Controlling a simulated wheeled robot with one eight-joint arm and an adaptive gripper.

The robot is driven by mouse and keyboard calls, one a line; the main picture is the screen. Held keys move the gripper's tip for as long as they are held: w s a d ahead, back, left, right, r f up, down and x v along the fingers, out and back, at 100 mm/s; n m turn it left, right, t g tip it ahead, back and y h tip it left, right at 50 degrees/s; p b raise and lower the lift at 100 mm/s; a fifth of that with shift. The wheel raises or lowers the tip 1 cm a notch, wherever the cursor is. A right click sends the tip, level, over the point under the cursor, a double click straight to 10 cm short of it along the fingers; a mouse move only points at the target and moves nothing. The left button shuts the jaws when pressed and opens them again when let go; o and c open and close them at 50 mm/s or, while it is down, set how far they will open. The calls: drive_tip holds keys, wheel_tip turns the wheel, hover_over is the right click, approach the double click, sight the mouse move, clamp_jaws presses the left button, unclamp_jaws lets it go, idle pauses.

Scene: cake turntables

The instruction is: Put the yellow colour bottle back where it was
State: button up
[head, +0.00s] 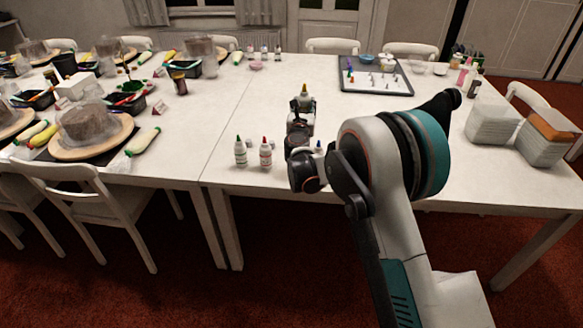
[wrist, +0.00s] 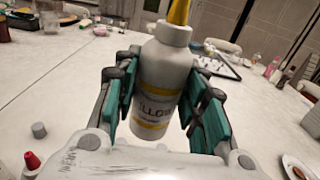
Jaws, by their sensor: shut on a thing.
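The yellow colour bottle is white with a yellow nozzle and a yellow-banded label; it stands upright between my fingers in the wrist view (wrist: 163,75). In the head view only its top (head: 304,91) shows above my gripper (head: 301,118). My gripper also fills the wrist view (wrist: 160,100), its teal finger pads shut on the bottle's sides. I cannot tell whether the bottle's base touches the table. A green-tipped bottle (head: 240,153) and a red-tipped bottle (head: 265,154) stand nearer the table's front edge. A blue-tipped bottle (head: 319,147) is partly hidden by my arm.
The white table (head: 225,135) is clear around the gripper, mostly to its left and behind it. A dark-edged tray (head: 350,89) with small items lies behind right. Cake turntables (head: 115,145) are on the left table.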

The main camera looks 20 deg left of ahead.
drive_tip(key=s+a+n+g+y, duration=0.1)
drive_tip(key=s+a+n+y, duration=0.1)
drive_tip(key=s+a+y, duration=0.15)
drive_tip(key=shift+s+d+f+b, duration=0.1)
drive_tip(key=shift+f+b, duration=1)
drive_tip(key=shift+f, duration=2.2)
drive_tip(key=shift+s+d+f+b, duration=0.1)
drive_tip(key=shift+f+b, duration=1)
drive_tip(key=shift+f, duration=2.2)
drive_tip(key=shift+s+d+f+b, duration=0.1)
drive_tip(key=shift+f+b, duration=1)
drive_tip(key=shift+f, duration=2.2)
drive_tip(key=shift+r, duration=0.1)
drive_tip(key=o, duration=0.7)
